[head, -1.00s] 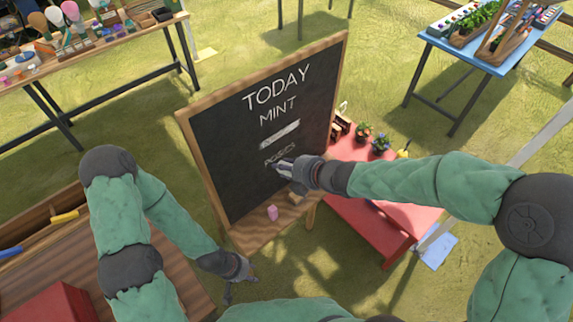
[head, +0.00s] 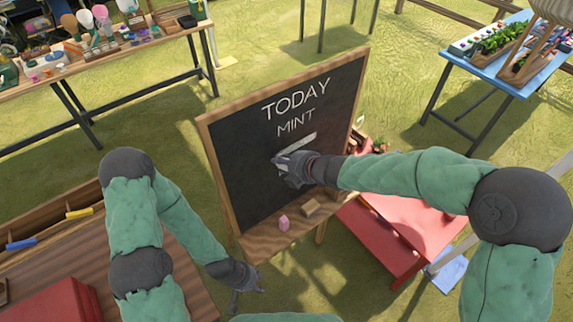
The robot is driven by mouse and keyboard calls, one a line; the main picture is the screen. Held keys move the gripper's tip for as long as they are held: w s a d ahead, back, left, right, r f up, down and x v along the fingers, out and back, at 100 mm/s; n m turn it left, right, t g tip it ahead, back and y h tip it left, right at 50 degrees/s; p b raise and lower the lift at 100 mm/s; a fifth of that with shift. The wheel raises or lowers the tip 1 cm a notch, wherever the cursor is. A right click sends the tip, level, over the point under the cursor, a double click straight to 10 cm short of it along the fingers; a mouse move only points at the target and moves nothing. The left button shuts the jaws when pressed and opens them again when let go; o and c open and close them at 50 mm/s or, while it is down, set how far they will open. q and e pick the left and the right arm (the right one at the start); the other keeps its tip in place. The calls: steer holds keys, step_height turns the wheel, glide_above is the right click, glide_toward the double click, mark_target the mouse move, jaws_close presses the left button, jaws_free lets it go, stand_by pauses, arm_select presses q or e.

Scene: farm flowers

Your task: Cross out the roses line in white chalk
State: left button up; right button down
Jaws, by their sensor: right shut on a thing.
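The framed chalkboard (head: 245,190) stands tilted on its easel, with TODAY (head: 296,99) and MINT (head: 296,123) in white. Below MINT is a thick whitish bar (head: 296,144); I cannot read any word in it. My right gripper (head: 280,166) is shut at the board just below this bar. A pale tip shows at its fingers, likely white chalk, mostly hidden by the fingers. The roses line is hidden behind this gripper. I cannot tell if the tip touches the board. My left gripper (head: 248,293) is open and empty, low in front of the easel.
The easel's ledge (head: 265,239) holds a pink piece (head: 284,222) and a brown block (head: 311,208). A red table (head: 420,222) stands right of the board, under my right arm. A wooden bench (head: 180,265) with a red box (head: 55,305) is at lower left.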

steer(key=shift+w+a, duration=0.35)
steer(key=shift+w, duration=0.1)
stand_by(0.8)
steer(key=shift+w+d+r+p, duration=0.1)
steer(key=shift+w+d+p, duration=0.5)
steer(key=shift+d+p, duration=0.35)
steer(key=shift+w+d+p, duration=0.55)
steer(key=shift+d+p, duration=0.25)
steer(key=shift+p, duration=0.1)
steer(key=shift+w+d+r+p, duration=0.1)
steer(key=shift+w+d+p, duration=0.25)
steer(key=shift+p, duration=0.2)
steer(key=shift+w+d+p, duration=0.7)
steer(key=shift+d+p, duration=0.2)
steer(key=shift+p, duration=0.05)
steer(key=shift+w+d+p, duration=0.65)
steer(key=shift+d+p, duration=0.25)
steer(key=shift+d, duration=0.05)
steer(key=shift+w+d+p, duration=0.7)
steer(key=shift+d+p, duration=0.2)
steer(key=shift+p, duration=0.05)
steer(key=shift+f, duration=0.2)
